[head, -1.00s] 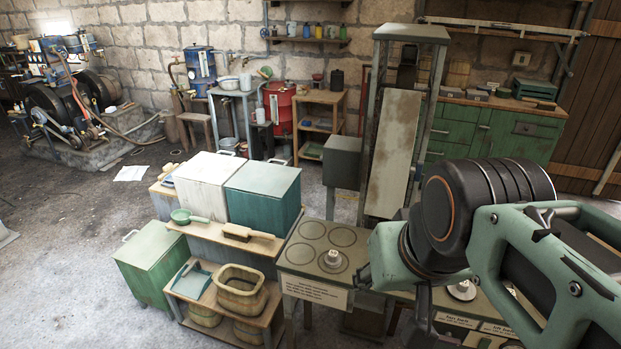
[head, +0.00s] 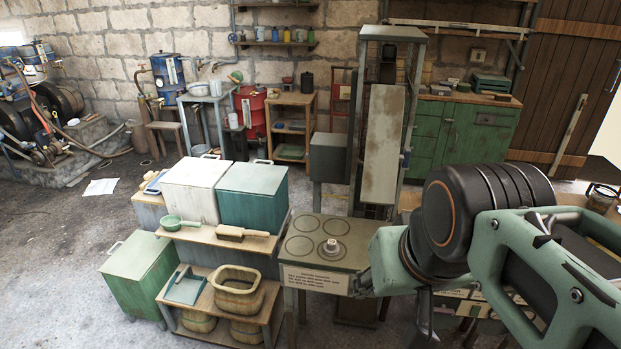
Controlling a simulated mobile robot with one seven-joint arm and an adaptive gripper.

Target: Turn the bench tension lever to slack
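The tension lever cannot be made out in the head view. An engine with large dark wheels (head: 62,100) stands at the far left on a stone plinth, cut off by the picture edge. No belt or lever can be told apart there. My arm fills the lower right in pale green and black, and the bench behind it is partly hidden. The end of my gripper is not clear among these parts, so I cannot tell whether it is open or shut. No task object is seen touching it.
A small table with round marks and a placard (head: 315,282) stands left of my arm. White (head: 194,190) and teal (head: 252,199) bins and a low shelf with a wooden tub (head: 238,291) stand beside it. A green cabinet (head: 487,143) lines the back. Floor at left is open.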

